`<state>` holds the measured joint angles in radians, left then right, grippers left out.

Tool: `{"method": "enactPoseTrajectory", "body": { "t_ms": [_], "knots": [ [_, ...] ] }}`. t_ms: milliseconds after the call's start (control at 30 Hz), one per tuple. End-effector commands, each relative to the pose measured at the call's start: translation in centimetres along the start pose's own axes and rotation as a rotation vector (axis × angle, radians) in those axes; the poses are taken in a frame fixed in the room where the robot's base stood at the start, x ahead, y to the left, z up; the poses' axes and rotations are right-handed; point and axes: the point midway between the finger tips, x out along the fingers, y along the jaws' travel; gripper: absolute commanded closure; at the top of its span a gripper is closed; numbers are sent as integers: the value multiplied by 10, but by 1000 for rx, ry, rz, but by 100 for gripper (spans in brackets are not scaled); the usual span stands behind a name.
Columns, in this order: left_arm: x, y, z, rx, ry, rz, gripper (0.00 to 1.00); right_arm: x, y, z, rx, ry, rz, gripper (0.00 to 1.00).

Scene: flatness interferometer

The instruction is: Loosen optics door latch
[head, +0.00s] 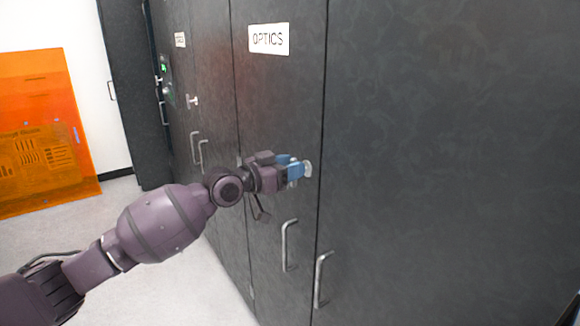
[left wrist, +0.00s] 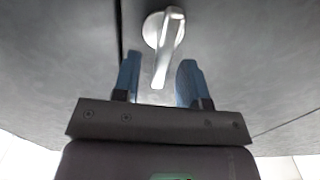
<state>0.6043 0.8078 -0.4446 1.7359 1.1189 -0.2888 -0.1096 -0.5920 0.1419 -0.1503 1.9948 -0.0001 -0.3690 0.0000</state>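The optics door (head: 275,110) is a dark grey cabinet door with a white label reading OPTICS (head: 268,39). Its latch (head: 307,168) is a small silvery turn handle near the door's right edge. In the left wrist view the latch (left wrist: 167,40) has a round base and a lever pointing down toward me. My left gripper (head: 297,170) has blue fingers and is at the latch, partly covering it. In the left wrist view the gripper (left wrist: 160,82) is open, with the lever's end between the fingers and space on both sides. My right gripper is not in view.
Silvery bar handles (head: 289,246) stick out below the latch, with another (head: 320,280) on the neighbouring door. Further left are another latch (head: 192,101) and a panel with a green display (head: 164,68). An orange translucent panel (head: 45,135) leans at the far left. The pale floor (head: 190,270) beside the cabinets is clear.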

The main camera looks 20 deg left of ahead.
Motion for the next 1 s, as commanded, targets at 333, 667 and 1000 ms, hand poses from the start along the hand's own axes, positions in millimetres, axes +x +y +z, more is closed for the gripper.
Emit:
{"method": "enactPoseTrajectory", "body": {
  "t_ms": [333, 667, 1000],
  "knots": [
    [1, 0, 0, 0, -1, 0, 73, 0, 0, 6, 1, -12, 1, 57],
    [0, 0, 0, -1, 0, 0, 100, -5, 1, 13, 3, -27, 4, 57],
    [0, -2, 0, -101, 0, 0, 100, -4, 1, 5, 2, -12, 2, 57]
  ]
}}
